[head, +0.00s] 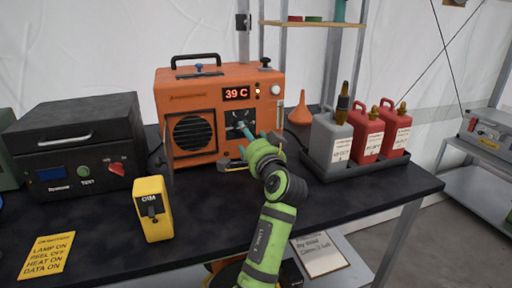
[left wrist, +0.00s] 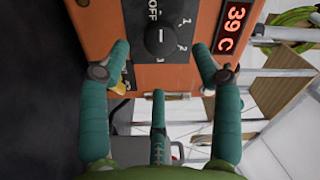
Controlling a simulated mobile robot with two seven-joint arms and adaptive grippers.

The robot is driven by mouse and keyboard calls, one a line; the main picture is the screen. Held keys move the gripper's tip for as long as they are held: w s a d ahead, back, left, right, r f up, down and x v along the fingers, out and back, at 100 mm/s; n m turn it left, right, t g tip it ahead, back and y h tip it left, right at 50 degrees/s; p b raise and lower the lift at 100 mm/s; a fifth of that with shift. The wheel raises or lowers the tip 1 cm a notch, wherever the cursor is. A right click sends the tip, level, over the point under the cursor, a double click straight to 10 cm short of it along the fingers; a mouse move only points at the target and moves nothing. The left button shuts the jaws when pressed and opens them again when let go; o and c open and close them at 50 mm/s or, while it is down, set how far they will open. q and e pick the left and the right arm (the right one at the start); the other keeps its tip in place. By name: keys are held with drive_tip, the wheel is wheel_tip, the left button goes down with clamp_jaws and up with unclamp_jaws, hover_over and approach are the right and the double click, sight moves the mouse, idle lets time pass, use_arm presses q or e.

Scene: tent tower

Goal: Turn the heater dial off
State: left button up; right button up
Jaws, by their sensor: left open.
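The orange heater (head: 190,92) stands on the black table, its lit display reading 39 C. Its black dial (left wrist: 160,38) sits on a dark panel with OFF and number marks in the left wrist view. A white line shows on the dial; I cannot tell which mark it points to. In the head view my gripper largely hides the dial. My left gripper (head: 243,132) is at the heater's front by the dial panel. In the left wrist view its teal fingers (left wrist: 160,65) are spread, two flanking the dial, one below. I cannot tell whether they touch it. My right gripper is not in view.
A black box with a red knob (head: 80,150) stands left of the heater, a yellow meter (head: 152,208) in front. A tray (head: 345,172) of grey and red canisters stands at the right, near an orange funnel (head: 300,110). The table's right front is clear.

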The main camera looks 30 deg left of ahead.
use_arm(q)
drive_tip(key=v, duration=0.6)
idle(0.3)
